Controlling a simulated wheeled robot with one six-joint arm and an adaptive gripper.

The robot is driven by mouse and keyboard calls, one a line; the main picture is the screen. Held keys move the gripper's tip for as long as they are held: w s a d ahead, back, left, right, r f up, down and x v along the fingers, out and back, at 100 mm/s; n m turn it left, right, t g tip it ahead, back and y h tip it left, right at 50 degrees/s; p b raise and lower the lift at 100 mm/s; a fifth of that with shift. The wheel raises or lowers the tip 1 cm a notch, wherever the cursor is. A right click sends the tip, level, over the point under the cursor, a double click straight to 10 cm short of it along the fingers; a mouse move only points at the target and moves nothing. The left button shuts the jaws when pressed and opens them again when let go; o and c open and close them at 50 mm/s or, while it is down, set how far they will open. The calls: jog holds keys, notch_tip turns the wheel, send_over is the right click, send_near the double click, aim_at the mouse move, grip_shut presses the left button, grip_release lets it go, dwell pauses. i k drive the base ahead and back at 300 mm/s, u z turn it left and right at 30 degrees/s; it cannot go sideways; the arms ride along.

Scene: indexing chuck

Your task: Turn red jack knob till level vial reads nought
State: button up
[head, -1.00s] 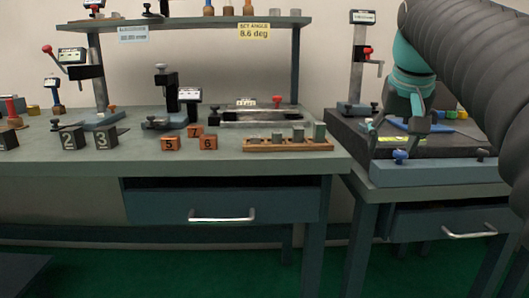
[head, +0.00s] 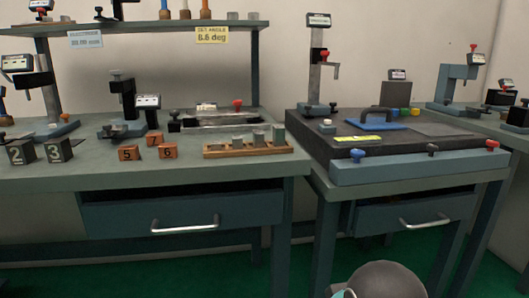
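The red jack knob (head: 491,144) sits on the right end of the blue front beam (head: 420,167) of the dark surface plate, on the right-hand bench. A black knob (head: 432,148) is at the middle of that beam and a blue knob (head: 357,155) at its left end. A yellow-green vial strip (head: 358,139) lies on the plate near the front left; its bubble is too small to read. My gripper is not in view; only a grey rounded part of my arm shows at the bottom edge, well below the knobs.
The left bench holds numbered blocks, a wooden rack (head: 248,149) and a fixture with another red knob (head: 238,104). The space before the plate's front is clear.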

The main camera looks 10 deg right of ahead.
aim_at(492, 144)
jog(key=z, duration=1.55)
